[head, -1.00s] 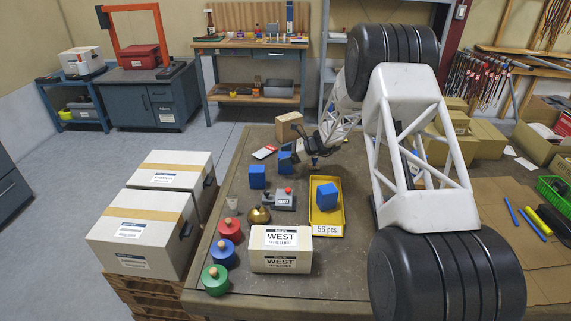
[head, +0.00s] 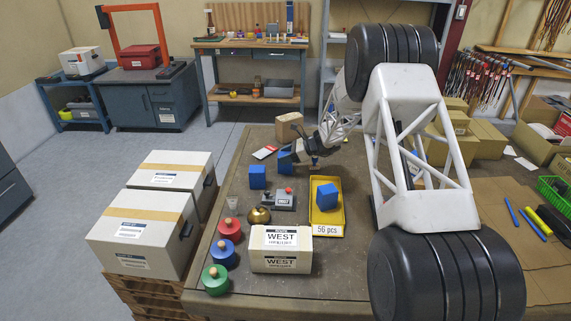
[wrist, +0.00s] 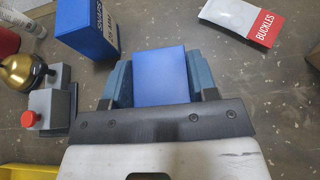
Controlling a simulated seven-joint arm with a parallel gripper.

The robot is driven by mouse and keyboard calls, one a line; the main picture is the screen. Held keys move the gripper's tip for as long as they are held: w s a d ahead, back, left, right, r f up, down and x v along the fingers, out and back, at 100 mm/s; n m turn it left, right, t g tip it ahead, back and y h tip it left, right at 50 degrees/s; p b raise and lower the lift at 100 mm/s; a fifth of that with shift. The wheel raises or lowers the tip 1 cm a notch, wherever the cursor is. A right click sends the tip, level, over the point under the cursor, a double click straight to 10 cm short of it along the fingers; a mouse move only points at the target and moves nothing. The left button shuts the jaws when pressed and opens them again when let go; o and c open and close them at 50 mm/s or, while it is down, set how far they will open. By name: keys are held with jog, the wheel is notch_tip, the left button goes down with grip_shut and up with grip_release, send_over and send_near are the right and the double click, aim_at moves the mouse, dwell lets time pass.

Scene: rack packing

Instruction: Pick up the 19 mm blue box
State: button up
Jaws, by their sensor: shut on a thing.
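My gripper (wrist: 160,78) is shut on a blue box (wrist: 161,62), with one finger against each side of it. In the head view the held blue box (head: 285,161) is at the far part of the bench, partly hidden by my gripper (head: 299,156). I cannot tell whether it touches the bench, and no size label shows on it. A third blue box (head: 327,194) sits in the yellow tray (head: 330,231).
A grey device with a red button (head: 284,201) and a brass dome (head: 258,215) stand near the second box. A white buckles packet (wrist: 243,20) lies beyond my gripper at right. A cardboard box (head: 289,126) is behind. The WEST box (head: 281,261) stands in front.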

jog(key=shift+r, duration=0.1)
jog(key=shift+r, duration=4.95)
